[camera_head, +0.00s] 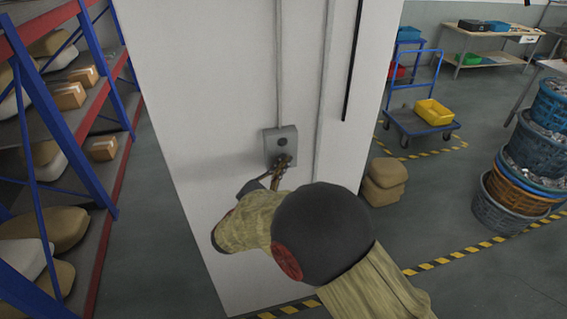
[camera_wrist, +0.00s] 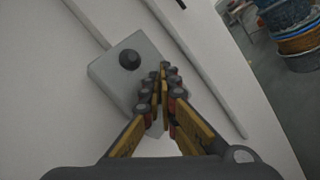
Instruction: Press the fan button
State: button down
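A grey switch box (camera_head: 280,145) with a round dark button (camera_head: 282,142) is mounted on the white pillar (camera_head: 225,90). In the wrist view the box (camera_wrist: 105,72) looks tilted, with the black round button (camera_wrist: 129,59) on its upper part. My gripper (camera_head: 284,162) is at the lower part of the box, below the button. In the wrist view its fingertips (camera_wrist: 163,72) are close together, with nothing seen between them. They overlap the right side of the box, to the right of and below the button. I cannot tell whether they touch the box.
Vertical conduits (camera_head: 325,90) run up the pillar beside the box. A blue and red rack (camera_head: 100,120) with parcels stands at the left. Sacks (camera_head: 383,180), a blue cart (camera_head: 420,122) and stacked baskets (camera_head: 510,190) are at the right. Floor between them is open.

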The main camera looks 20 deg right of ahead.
jog(key=shift+s, duration=0.15)
jog(key=s, duration=0.6)
jog(key=shift+p, duration=0.35)
dwell(0.4)
